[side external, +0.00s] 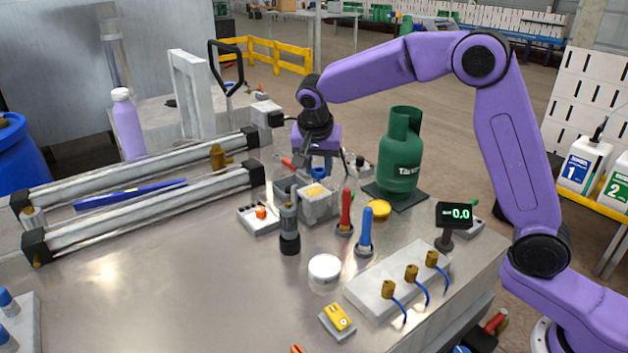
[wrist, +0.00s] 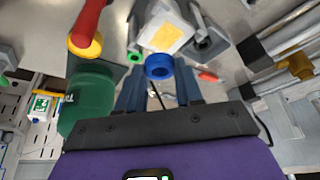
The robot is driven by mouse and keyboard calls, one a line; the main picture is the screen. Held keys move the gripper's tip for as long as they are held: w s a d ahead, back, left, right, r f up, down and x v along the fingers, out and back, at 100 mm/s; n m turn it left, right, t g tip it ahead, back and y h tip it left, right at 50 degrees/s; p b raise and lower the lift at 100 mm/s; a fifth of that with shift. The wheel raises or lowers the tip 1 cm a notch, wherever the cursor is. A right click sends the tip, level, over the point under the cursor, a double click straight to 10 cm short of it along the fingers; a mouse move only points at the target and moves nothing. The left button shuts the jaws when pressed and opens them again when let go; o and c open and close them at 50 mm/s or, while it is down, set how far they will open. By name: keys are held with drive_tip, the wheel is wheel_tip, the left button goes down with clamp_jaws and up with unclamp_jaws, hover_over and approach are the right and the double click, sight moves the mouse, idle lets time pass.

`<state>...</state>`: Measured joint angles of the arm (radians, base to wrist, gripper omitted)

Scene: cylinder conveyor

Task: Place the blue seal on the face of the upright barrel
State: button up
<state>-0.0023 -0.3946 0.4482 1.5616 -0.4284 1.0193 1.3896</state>
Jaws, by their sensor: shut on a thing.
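The blue seal (wrist: 159,67) is a small ring between the fingertips of my gripper (wrist: 159,82) in the wrist view. My gripper is shut on it. In the side view the seal (side external: 319,173) shows below my gripper (side external: 318,162). A square, pale block with a yellowish patch on its upper face (side external: 316,192) stands between grey jaws and appears to be the upright barrel. It also shows in the wrist view (wrist: 166,40), just beyond the seal. The seal is close to its edge; I cannot tell whether they touch.
A green gas bottle (side external: 401,155) stands right of my gripper. Red (side external: 346,212) and blue (side external: 365,232) handled tools and a dark cylinder (side external: 289,228) stand nearby. A white round container (side external: 324,268) sits in front.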

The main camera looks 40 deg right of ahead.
sight(314, 177)
drive_tip(key=shift+w+a+f, duration=0.1)
drive_tip(key=shift+w+f, duration=0.4)
drive_tip(key=shift+f, duration=0.15)
drive_tip(key=shift+w+f, duration=0.15)
drive_tip(key=shift+f, duration=1.5)
drive_tip(key=shift+f, duration=0.2)
drive_tip(key=o, duration=1)
drive_tip(key=shift+r, duration=0.1)
drive_tip(key=v, duration=1.2)
drive_tip(key=s+d+f+n+g+y, duration=0.1)
drive_tip(key=s+d+f+n, duration=0.1)
drive_tip(key=s+n, duration=0.5)
drive_tip(key=s+d+f+n+g+y, duration=0.1)
drive_tip(key=s+d+f+n, duration=0.2)
drive_tip(key=s, duration=1.5)
drive_tip(key=s+d+f+n+g+y, duration=0.1)
drive_tip(key=s+d+f+n, duration=0.2)
drive_tip(key=s+n, duration=0.8)
drive_tip(key=shift+s+d+f+n+y, duration=0.3)
drive_tip(key=shift+s+f, duration=0.2)
drive_tip(key=shift+s, duration=0.4)
